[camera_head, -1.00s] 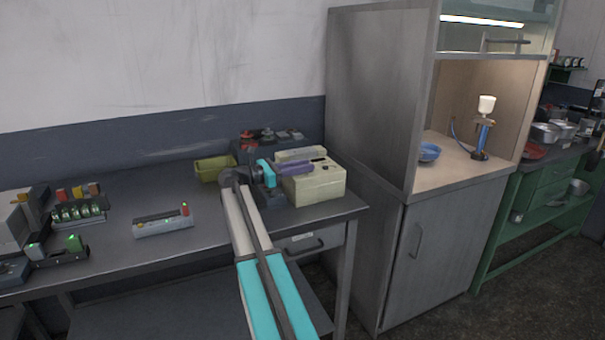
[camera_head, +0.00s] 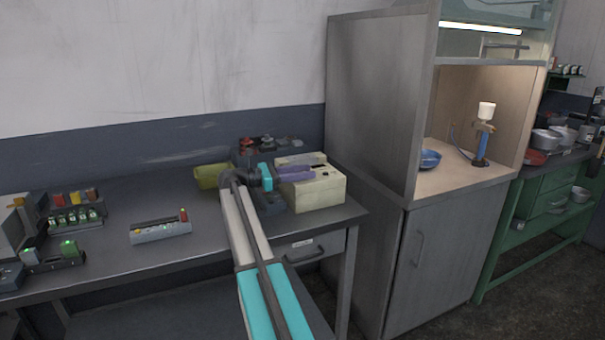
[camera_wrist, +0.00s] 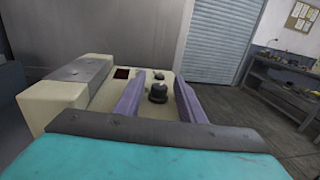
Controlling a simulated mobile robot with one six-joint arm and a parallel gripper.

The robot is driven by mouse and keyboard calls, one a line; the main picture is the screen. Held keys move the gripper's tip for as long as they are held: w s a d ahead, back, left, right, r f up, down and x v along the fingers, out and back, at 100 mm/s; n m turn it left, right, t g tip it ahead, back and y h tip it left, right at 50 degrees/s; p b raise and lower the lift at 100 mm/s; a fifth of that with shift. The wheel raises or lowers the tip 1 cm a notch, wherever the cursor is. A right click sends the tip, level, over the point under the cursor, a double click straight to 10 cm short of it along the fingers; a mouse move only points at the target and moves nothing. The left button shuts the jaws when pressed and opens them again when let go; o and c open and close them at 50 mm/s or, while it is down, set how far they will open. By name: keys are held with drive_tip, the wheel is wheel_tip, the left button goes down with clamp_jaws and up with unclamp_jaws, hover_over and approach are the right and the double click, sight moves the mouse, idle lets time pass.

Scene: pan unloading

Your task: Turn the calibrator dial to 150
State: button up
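The calibrator (camera_head: 318,190) is a cream box near the right end of the workbench. In the wrist view, the calibrator (camera_wrist: 60,105) shows a dark red display (camera_wrist: 122,73) and a black dial (camera_wrist: 158,92) on its top face. My gripper (camera_wrist: 160,85) is open, with its two purple fingers apart and the dial between them in the picture. I cannot tell whether the fingers touch the dial. In the head view my gripper (camera_head: 312,172) is over the calibrator's top. The dial's reading is too small to make out.
A small grey knob (camera_wrist: 158,75) sits beyond the dial. A yellow-green bin (camera_head: 210,176) and a dark box with red parts (camera_head: 268,146) stand behind my arm. A grey block (camera_head: 160,228) lies left. A tall cabinet (camera_head: 375,110) stands right of the bench.

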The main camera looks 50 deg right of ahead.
drive_tip(key=shift+w, duration=0.1)
drive_tip(key=b+v, duration=0.1)
drive_tip(key=v, duration=1.3)
drive_tip(key=shift+b, duration=0.3)
idle(0.5)
